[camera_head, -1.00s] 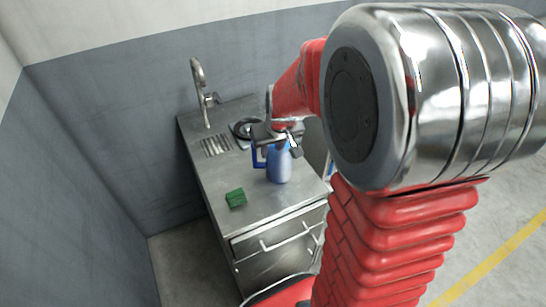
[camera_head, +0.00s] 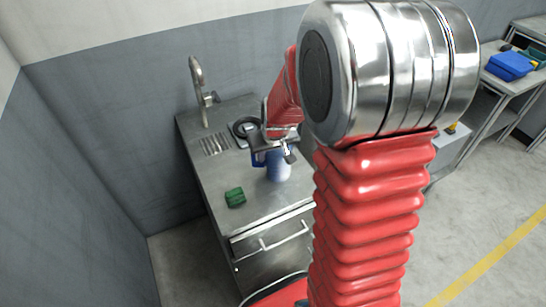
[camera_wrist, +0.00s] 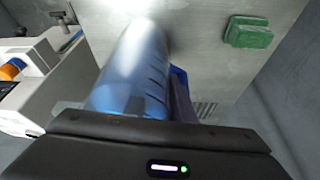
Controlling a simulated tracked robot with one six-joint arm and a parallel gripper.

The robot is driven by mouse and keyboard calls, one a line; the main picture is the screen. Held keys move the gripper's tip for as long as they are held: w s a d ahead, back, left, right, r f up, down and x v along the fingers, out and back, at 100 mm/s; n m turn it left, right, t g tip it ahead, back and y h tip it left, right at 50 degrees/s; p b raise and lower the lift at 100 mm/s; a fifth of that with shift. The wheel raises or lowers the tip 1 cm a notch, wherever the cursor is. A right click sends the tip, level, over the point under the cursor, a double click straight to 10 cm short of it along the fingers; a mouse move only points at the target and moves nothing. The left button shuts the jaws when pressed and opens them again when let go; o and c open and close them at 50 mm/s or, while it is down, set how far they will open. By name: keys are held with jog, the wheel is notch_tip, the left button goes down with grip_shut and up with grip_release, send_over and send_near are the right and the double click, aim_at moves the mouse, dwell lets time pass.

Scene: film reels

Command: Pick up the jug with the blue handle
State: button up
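The jug (camera_head: 279,169), with a pale blue-white body, stands upright on the steel sink counter (camera_head: 225,178) in the head view. Its blue handle (camera_head: 258,158) is on the left side, partly covered. My gripper (camera_head: 273,143) is over the jug's top and handle, pointing down. In the wrist view the jug body (camera_wrist: 140,62) is close in front of the gripper, with a strip of the blue handle (camera_wrist: 179,76) to its right. The gripper's fingers are mostly hidden, so I cannot tell their opening or whether they touch the handle.
A green sponge (camera_head: 235,197) lies on the counter left of and nearer than the jug. A tall faucet (camera_head: 198,88) and a drain grate (camera_head: 214,145) are behind. A blue box (camera_head: 509,66) sits on a bench at the far right.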

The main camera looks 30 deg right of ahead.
jog(key=shift+c, duration=0.3)
grip_shut()
jog(key=shift+r, duration=0.1)
